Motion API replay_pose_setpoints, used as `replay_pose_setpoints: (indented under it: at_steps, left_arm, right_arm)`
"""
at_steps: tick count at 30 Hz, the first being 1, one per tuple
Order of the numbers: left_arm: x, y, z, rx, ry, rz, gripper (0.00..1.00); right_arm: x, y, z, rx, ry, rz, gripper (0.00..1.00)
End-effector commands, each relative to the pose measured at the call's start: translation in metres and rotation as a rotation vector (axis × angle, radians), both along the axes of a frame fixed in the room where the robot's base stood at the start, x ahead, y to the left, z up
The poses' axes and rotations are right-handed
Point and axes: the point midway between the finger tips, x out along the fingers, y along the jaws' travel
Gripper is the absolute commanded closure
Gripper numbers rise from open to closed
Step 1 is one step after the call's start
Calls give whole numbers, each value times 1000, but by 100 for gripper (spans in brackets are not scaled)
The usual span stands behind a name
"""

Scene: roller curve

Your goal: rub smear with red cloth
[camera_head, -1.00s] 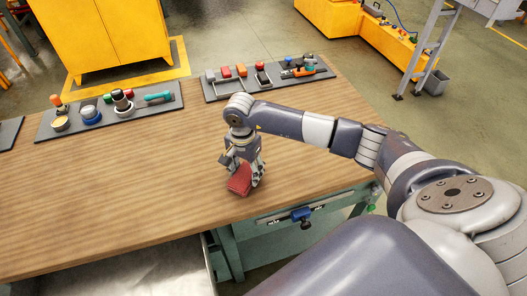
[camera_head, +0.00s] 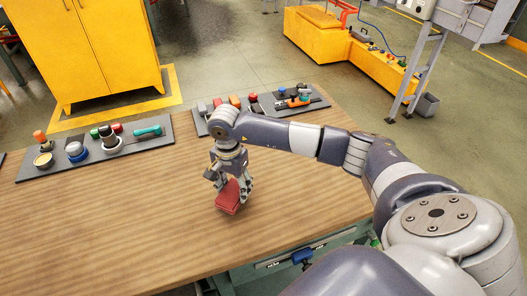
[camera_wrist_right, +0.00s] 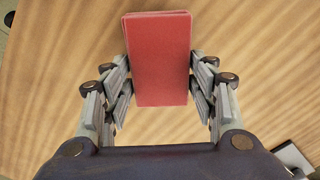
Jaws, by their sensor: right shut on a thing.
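The red cloth (camera_head: 229,197) is a folded, flat block, held between the fingers of my right gripper (camera_head: 231,186). The right wrist view shows the cloth (camera_wrist_right: 158,55) upright between the two finger pairs of the gripper (camera_wrist_right: 160,90), with wood behind it. My right gripper points down over the wooden tabletop (camera_head: 130,220). I cannot tell whether the cloth touches the wood. I can make out no smear on the visible tabletop. My left gripper is out of view.
The tabletop left of the gripper is clear.

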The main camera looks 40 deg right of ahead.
Motion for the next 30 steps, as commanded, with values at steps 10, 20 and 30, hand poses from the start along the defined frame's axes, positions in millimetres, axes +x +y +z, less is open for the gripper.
replay_pose_setpoints:
  at_steps: [10, 20, 30]
  left_arm:
    - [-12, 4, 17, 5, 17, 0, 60]
    - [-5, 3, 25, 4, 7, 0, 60]
    - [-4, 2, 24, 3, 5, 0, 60]
  right_arm:
    - [1, -4, 35, 0, -1, -11, 69]
    - [1, -5, 53, 0, 1, -18, 69]
    - [1, -5, 52, 0, 1, -18, 69]
